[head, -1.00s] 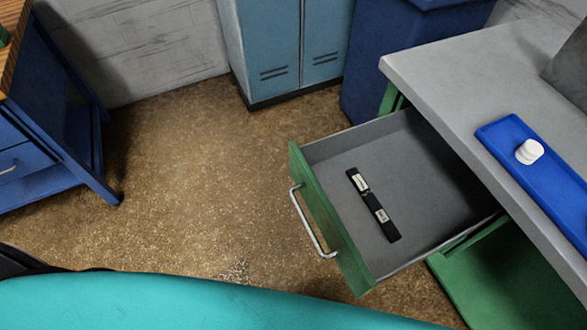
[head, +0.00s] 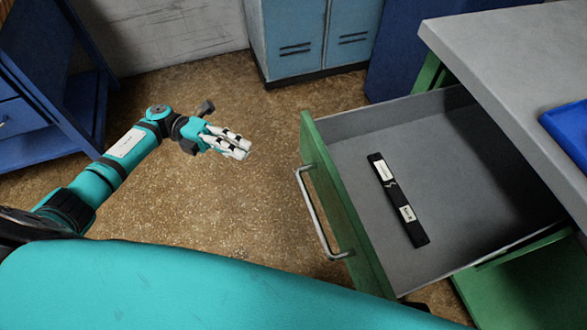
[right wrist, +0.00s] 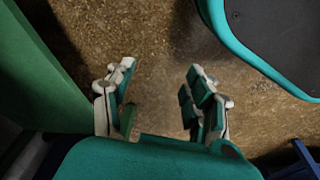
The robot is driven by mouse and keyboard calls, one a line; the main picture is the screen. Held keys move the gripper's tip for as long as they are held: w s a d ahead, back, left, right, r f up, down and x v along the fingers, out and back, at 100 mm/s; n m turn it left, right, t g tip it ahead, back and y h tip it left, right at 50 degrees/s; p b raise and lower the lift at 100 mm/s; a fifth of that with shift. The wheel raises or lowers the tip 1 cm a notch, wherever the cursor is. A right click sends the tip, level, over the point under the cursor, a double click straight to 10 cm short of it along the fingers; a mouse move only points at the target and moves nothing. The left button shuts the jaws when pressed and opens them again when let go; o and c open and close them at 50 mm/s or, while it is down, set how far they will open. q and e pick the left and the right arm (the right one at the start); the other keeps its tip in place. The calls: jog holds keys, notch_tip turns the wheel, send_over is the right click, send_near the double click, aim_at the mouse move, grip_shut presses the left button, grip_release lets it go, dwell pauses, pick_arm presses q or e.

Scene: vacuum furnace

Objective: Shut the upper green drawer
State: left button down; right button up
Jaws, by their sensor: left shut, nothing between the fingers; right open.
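The upper green drawer (head: 345,215) is pulled far out from under the grey worktop (head: 500,45) in the head view. Its metal handle (head: 319,215) is on the front panel, facing left. A black bar with white labels (head: 398,200) lies inside on the grey drawer floor. My left gripper (head: 240,147) is shut and empty, to the left of the drawer front and apart from it. My right gripper (right wrist: 160,95) is open and empty over the floor in the right wrist view. A green panel (right wrist: 40,70) stands left of it; I cannot tell which part it is.
A blue tray (head: 570,130) lies on the worktop. Light-blue lockers (head: 310,40) stand at the back. A dark blue bench (head: 45,90) stands at the left. The brown speckled floor (head: 230,215) is clear between bench and drawer.

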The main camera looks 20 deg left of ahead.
pick_arm(q)
jog(key=p, duration=0.2)
send_near(316, 173)
jog(key=s+d, duration=0.2)
jog(key=s, duration=0.1)
jog(key=shift+m+g, duration=0.4)
jog(key=shift+w+d+r, duration=0.15)
jog(key=shift+w+d, duration=1.15)
jog(key=shift+d, duration=0.2)
pick_arm(e)
jog(key=s+f, duration=0.3)
jog(key=f, duration=0.2)
jog(key=shift+s+d, duration=0.25)
jog(key=shift+s, duration=0.15)
